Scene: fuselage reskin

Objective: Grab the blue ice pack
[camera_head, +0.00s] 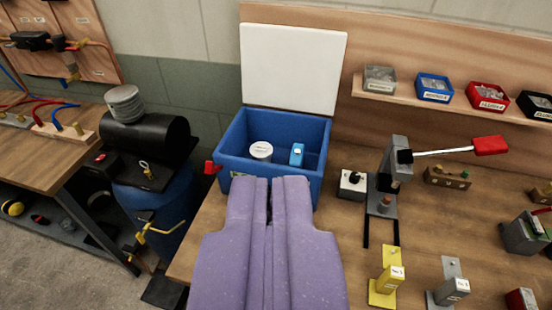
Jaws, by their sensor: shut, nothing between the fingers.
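The blue ice pack (297,154) is a small blue block with a pale mark. It stands inside the blue cooler (229,155), toward the right of its interior. The cooler's white lid (292,68) is open and upright at the back. A round white-topped container (261,151) is in the cooler, left of the ice pack. My gripper (270,182) has two purple fingers, shut and empty. In the picture its tips overlap the cooler's front wall, below the ice pack. The fingers hide part of that wall.
A lever press (393,170) and a white switch box (352,184) stand right of the cooler. Yellow (387,278) and grey (450,285) fixtures are at the front right. A shelf (440,103) of small bins is behind. A black tank (145,140) is at left.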

